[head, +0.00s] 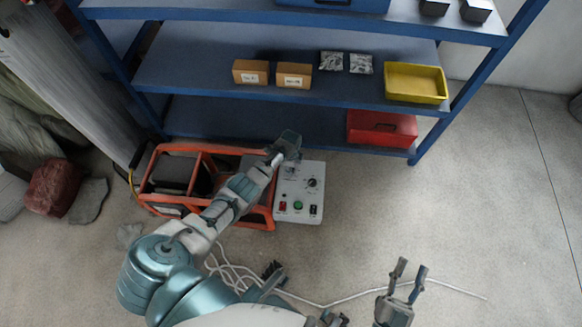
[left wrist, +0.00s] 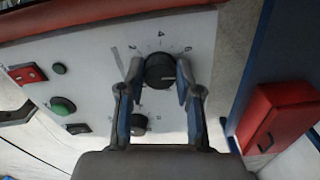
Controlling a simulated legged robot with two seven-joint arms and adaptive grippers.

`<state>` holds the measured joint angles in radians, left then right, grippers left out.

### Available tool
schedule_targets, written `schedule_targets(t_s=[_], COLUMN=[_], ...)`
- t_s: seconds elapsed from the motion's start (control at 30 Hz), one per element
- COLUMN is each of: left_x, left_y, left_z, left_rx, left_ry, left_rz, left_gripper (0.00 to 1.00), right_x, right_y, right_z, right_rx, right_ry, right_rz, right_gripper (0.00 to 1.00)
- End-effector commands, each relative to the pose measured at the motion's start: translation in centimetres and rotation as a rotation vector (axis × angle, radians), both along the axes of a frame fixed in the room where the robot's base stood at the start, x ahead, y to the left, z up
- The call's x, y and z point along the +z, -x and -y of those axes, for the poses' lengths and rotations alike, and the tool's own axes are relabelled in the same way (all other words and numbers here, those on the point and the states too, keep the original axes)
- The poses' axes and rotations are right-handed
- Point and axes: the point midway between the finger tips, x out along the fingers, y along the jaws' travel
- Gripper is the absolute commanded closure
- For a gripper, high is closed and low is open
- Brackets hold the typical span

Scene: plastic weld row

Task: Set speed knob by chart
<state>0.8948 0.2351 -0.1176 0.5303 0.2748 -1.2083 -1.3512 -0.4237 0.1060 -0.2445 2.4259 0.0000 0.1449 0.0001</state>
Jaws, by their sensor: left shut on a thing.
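A light grey control panel (head: 299,178) sits on the right end of an orange-framed machine. My left gripper (head: 289,146) reaches over its top edge in the head view. In the left wrist view its two fingers (left wrist: 159,88) are closed around the sides of a black knob (left wrist: 160,70) with a printed scale around it. A second black knob (left wrist: 138,122) is below and apart from the fingers; it shows in the head view (head: 312,183). The labels are too small to read, and I cannot make out a chart. My right gripper (head: 409,270) is open and empty above the floor.
The panel also has a red switch (left wrist: 28,73), a green button (left wrist: 62,106) and a black switch (left wrist: 78,128). A blue shelf (head: 210,75) stands behind, with a red box (head: 381,129) low down. White cables (head: 330,303) cross the floor; the right floor is clear.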

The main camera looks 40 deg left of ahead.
Motion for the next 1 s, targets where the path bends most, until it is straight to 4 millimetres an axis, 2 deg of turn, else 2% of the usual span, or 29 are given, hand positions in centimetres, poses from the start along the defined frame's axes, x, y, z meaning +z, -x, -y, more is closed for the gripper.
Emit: schedule_targets(t_s=[0.03, 0.67, 1.0], left_x=[0.3, 0.2, 0.2], left_y=[-0.5, -0.5, -0.5], left_z=[0.0, 0.0, 0.0], left_rx=[-0.042, -0.64, -0.964], left_ry=[-0.002, -0.004, -0.006], left_rz=[0.015, 0.013, 0.012], left_gripper=[1.0, 1.0, 1.0], right_x=[0.0, 1.6, 2.8], right_y=[0.0, 0.6, 1.9], right_z=[0.0, 0.1, 0.2], right_rx=[0.0, -0.001, -0.002], right_ry=[-0.002, -0.038, -0.077], right_rz=[0.005, 0.131, 0.236], right_gripper=[0.6, 0.6, 0.6])
